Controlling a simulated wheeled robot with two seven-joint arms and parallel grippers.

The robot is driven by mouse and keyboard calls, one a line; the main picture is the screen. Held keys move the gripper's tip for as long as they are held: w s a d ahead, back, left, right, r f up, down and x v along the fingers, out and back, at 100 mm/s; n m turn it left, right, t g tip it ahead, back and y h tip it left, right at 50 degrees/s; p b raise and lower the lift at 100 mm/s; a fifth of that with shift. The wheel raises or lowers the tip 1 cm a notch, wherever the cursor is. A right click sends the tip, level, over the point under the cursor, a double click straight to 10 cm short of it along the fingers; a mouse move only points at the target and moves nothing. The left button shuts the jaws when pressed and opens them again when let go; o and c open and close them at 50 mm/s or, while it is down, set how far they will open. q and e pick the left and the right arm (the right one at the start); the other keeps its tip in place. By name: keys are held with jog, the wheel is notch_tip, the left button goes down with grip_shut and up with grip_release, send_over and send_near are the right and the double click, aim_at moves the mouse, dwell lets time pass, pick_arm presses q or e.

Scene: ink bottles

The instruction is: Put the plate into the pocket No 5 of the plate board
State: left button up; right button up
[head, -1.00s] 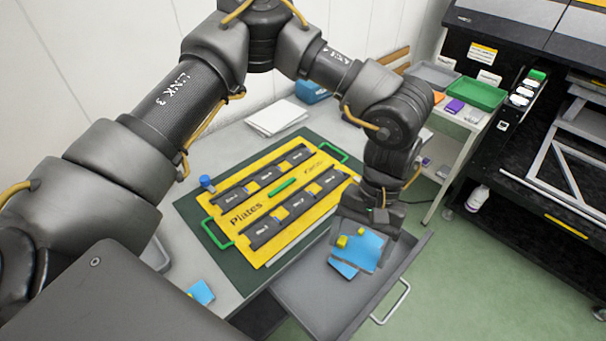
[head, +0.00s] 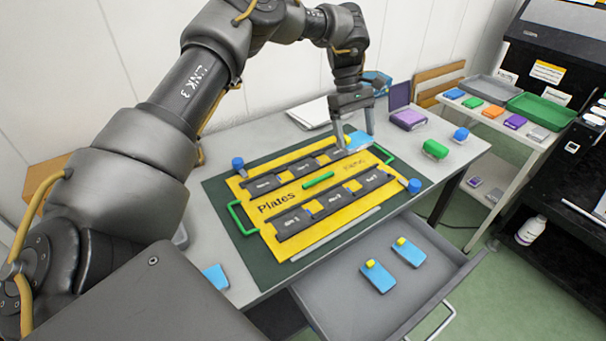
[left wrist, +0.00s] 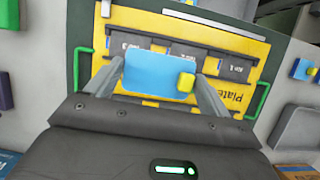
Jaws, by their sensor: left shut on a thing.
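My left gripper (head: 355,138) is shut on a blue plate (head: 358,142) with a yellow knob, held at the far right end of the plate board. The left wrist view shows the plate (left wrist: 152,74) between the fingers, over the dark pocket strip. The yellow plate board (head: 288,252) has two dark strips of pockets and green handles. The pocket numbers are too small to read surely, and the plate covers part of the far strip. I cannot tell whether the plate touches the board. My right gripper is not in view.
An open grey drawer (head: 345,300) in front holds two blue plates with yellow knobs (head: 378,278) (head: 408,252). Another blue piece (head: 215,276) lies at the table's front left. A purple box (head: 408,119) and a green item (head: 435,149) stand right of the board.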

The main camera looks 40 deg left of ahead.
pick_arm(q)
jog(key=shift+w+a+r, duration=0.15)
jog(key=shift+w+a, duration=0.1)
jog(key=shift+a, duration=0.45)
jog(key=s+a+f, duration=0.1)
jog(key=a+f, duration=0.1)
jog(key=a, duration=0.2)
jog(key=s+a+f+p, duration=0.1)
jog(key=a+f, duration=0.2)
jog(key=s+a+f+p, duration=0.1)
jog(key=a+f, duration=0.2)
jog(key=a, duration=0.1)
jog(key=shift+s+a+f, duration=0.15)
jog(key=shift+s+a, duration=0.15)
jog(key=shift+s, duration=0.1)
jog(key=shift+s+a+f, duration=0.1)
jog(key=shift+a+f, duration=0.2)
jog(key=shift+f, duration=0.1)
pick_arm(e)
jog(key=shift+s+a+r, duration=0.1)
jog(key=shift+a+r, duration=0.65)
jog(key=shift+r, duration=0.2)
